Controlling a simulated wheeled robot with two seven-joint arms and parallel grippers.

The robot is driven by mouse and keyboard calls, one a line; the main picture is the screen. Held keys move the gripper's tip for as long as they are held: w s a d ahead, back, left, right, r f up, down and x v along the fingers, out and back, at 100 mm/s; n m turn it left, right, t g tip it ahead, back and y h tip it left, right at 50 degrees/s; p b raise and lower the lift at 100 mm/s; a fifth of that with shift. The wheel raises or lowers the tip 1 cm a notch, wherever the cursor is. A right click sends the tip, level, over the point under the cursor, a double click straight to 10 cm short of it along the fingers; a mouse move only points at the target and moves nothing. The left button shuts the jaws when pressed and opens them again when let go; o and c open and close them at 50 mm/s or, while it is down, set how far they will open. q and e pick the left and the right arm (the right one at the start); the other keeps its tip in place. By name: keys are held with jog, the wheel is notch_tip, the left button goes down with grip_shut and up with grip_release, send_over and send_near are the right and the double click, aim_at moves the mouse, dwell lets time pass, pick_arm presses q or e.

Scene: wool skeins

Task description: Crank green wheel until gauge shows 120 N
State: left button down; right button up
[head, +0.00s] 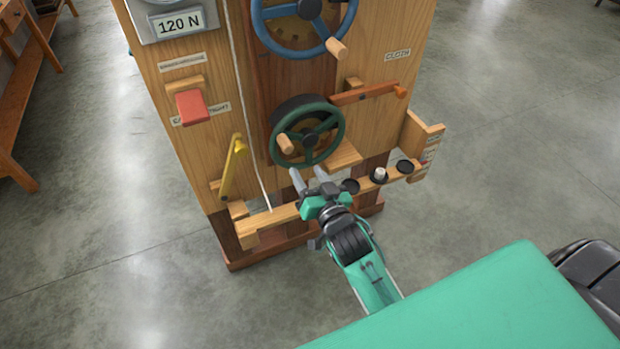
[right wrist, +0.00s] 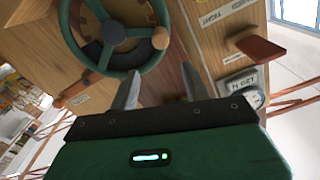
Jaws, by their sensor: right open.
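The green wheel (head: 333,143) is on the front of the wooden machine, with a light wooden crank knob (head: 285,144) on the left of its face. The wheel (right wrist: 70,33) and its knob (right wrist: 161,38) also show in the right wrist view. My right gripper (head: 308,173) is open, just below the wheel's lower rim, its fingers pointing up toward it. Nothing is between the fingers (right wrist: 160,88), and the knob is apart from them. The gauge plate (head: 180,23) at the upper left reads 120 N; its dial is cut off above. My left gripper is not in view.
A blue wheel (head: 279,37) with a knob is above the green one. A red block (head: 192,107), a yellow lever (head: 232,168) and an orange lever (head: 365,95) stick out around it. A low wooden rail (head: 274,218) with dark round holders runs beneath.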

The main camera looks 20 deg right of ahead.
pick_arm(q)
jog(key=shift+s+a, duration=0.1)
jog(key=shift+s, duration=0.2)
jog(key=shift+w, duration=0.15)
